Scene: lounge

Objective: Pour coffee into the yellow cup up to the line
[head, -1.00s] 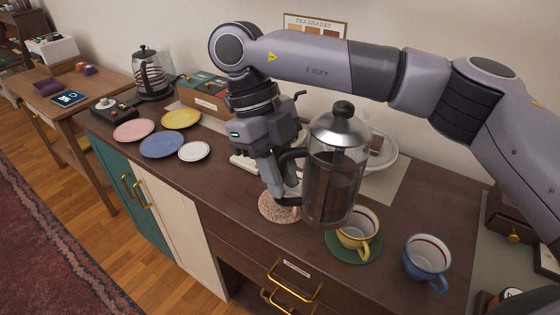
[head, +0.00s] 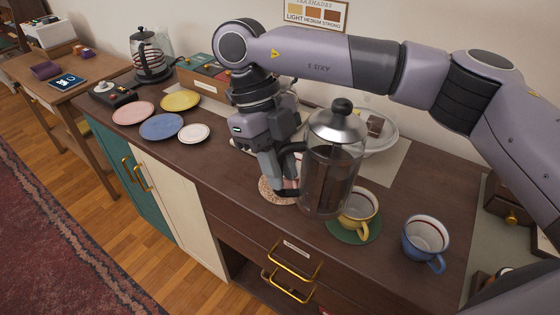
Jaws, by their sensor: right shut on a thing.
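A glass French press (head: 330,165) with a silver lid and black knob is held by its handle in my right gripper (head: 287,172). It is close to upright, with dark contents behind the glass. The yellow cup (head: 361,213) stands on a green saucer (head: 354,231), just right of the press's lower end. The press hides part of the cup's left side, and a dark line shows inside the cup's rim. I cannot tell whether the cup holds any coffee. My left gripper is not in view.
A blue cup (head: 424,241) stands to the right of the yellow cup. A speckled round mat (head: 274,190) lies under the gripper. Pink (head: 133,112), yellow (head: 180,100), blue (head: 161,126) and white (head: 194,133) plates lie left. A kettle (head: 147,52) stands at the back left.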

